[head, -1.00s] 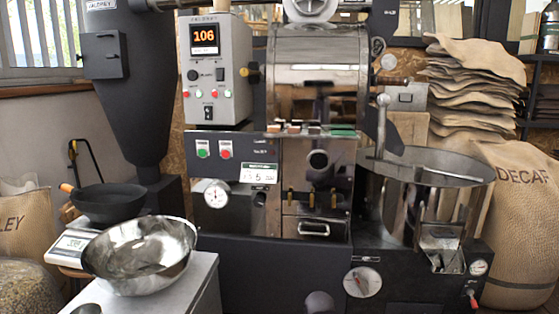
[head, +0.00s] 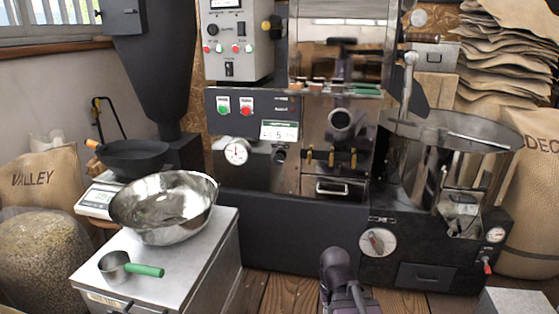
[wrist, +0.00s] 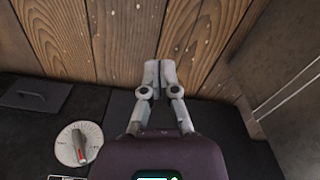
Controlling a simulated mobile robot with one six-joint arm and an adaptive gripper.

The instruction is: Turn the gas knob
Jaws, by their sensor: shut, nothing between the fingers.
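A round white dial plate with a grey, red-tipped pointer knob (head: 378,242) sits low on the dark front of the roaster, right of centre in the head view. The knob also shows at lower left in the wrist view (wrist: 78,147). A small black knob (head: 279,156) sits beside the white gauge on the upper panel. No label is readable that names either as the gas knob. My gripper (wrist: 160,70) is shut and empty, left-to-right apart from the dial and touching nothing visible. In the head view its fingertips are hidden behind my arm.
A steel bowl (head: 165,208) and green-handled scoop (head: 131,268) stand on a grey cabinet at left. The cooling tray (head: 450,130) is at right. A drawer (head: 426,276) lies right of the dial. A pale block corner (head: 515,301) is at lower right. Wooden floor (head: 290,294) is open in front.

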